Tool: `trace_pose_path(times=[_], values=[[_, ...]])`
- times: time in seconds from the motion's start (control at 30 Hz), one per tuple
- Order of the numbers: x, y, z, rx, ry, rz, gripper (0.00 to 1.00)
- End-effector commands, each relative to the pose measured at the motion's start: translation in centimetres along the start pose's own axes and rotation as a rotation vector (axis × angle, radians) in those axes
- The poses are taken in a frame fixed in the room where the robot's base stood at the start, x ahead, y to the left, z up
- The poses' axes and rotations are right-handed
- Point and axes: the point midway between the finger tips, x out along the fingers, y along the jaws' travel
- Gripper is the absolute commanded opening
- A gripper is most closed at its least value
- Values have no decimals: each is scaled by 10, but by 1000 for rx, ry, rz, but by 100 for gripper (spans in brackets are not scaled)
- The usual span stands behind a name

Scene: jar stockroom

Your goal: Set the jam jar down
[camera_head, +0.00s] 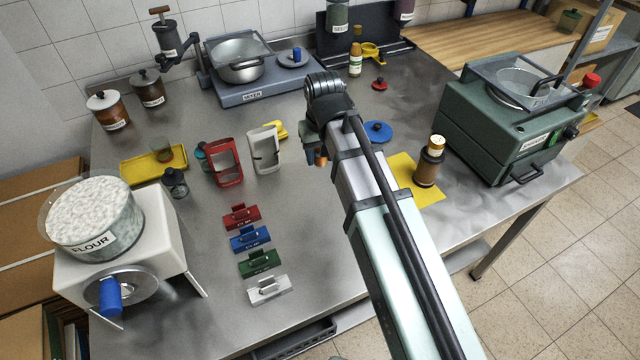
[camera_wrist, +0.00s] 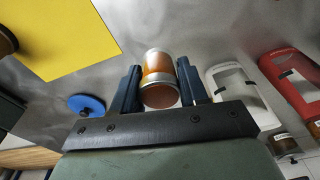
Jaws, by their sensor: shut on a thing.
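The jam jar (camera_wrist: 158,72), with orange contents and metal bands, sits between the two dark fingers of my gripper (camera_wrist: 159,66) in the wrist view. My gripper is shut on it. In the head view, my gripper (camera_head: 317,147) is over the middle of the steel table (camera_head: 320,215), and my arm hides much of it. Only a small orange part of the jar (camera_head: 320,157) shows there. I cannot tell whether the jar touches the table.
A blue disc (camera_head: 378,131) lies right of my gripper. A yellow mat (camera_head: 408,187) bears a brown jar (camera_head: 429,165). White (camera_head: 264,150) and red (camera_head: 224,163) holders stand to the left. Colored labelled blocks (camera_head: 250,238) lie in front. Bare steel surrounds my gripper.

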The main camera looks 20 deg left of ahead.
Motion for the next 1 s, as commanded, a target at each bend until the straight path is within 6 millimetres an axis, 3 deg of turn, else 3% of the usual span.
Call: trace_pose_path(times=[0.4, 1.0], values=[[50, 0, 7, 0, -2, 0, 10], [95, 0, 12, -1, -1, 0, 10]])
